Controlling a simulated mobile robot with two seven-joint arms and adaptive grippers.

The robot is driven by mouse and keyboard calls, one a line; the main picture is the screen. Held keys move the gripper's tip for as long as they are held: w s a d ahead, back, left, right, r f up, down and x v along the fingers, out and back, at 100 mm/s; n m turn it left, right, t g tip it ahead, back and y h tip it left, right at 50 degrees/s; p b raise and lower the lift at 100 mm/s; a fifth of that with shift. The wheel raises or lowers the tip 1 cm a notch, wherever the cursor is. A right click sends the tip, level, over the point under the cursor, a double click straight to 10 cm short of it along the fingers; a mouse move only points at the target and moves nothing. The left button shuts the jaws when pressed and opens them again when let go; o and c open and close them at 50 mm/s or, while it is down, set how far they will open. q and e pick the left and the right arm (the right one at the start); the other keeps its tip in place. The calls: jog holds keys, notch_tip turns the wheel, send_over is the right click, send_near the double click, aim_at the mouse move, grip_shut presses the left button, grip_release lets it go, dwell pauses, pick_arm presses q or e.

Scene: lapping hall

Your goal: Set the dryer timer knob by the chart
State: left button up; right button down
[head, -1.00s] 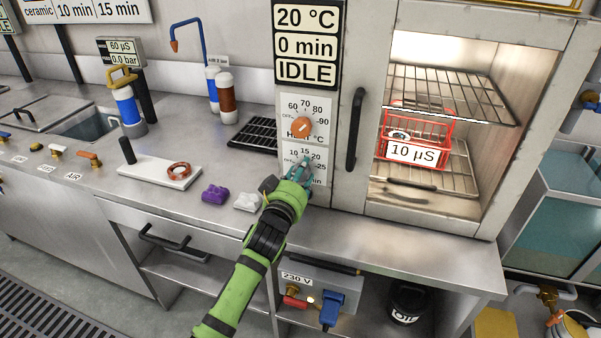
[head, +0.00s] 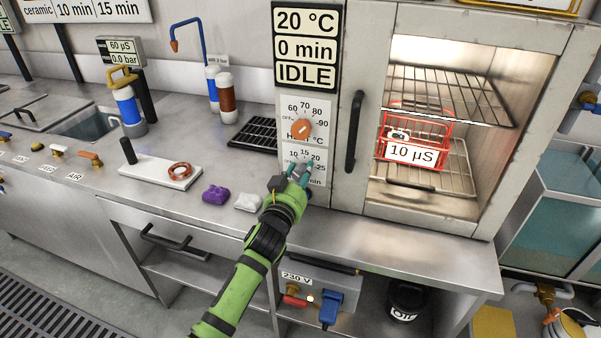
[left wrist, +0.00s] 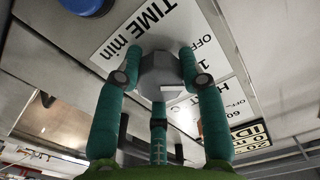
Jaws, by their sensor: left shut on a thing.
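The grey timer knob (left wrist: 160,72) sits on a white plate marked "TIME min" (left wrist: 125,33) in the left wrist view. My left gripper (head: 300,171) has its teal fingers closed around this knob at the dryer's lower dial; they also show in the left wrist view (left wrist: 160,85). In the head view the fingers cover most of the knob, so its setting is unclear. The dryer display (head: 306,46) reads 20 °C, 0 min and IDLE. The chart (head: 85,11) at the top left is cut off; "ceramic", "10 min" and "15 min" show. My right gripper is out of view.
The orange heat knob (head: 301,130) is just above the timer dial. The dryer's black handle (head: 355,130) stands to the right. A red basket (head: 416,135) labelled 10 µS is on a rack inside. Purple (head: 215,194) and white (head: 247,202) lumps lie on the bench left of my gripper.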

pick_arm(q)
jog(key=shift+r+m, duration=0.55)
jog(key=shift+m, duration=0.75)
jog(key=shift+d, duration=0.1)
jog(key=o, duration=1.1)
jog(key=shift+o, duration=0.2)
jog(key=shift+f, duration=0.2)
jog(key=shift+f, duration=0.15)
jog(key=shift+s, duration=0.3)
jog(key=v, duration=1.1)
jog(key=shift+s, duration=0.2)
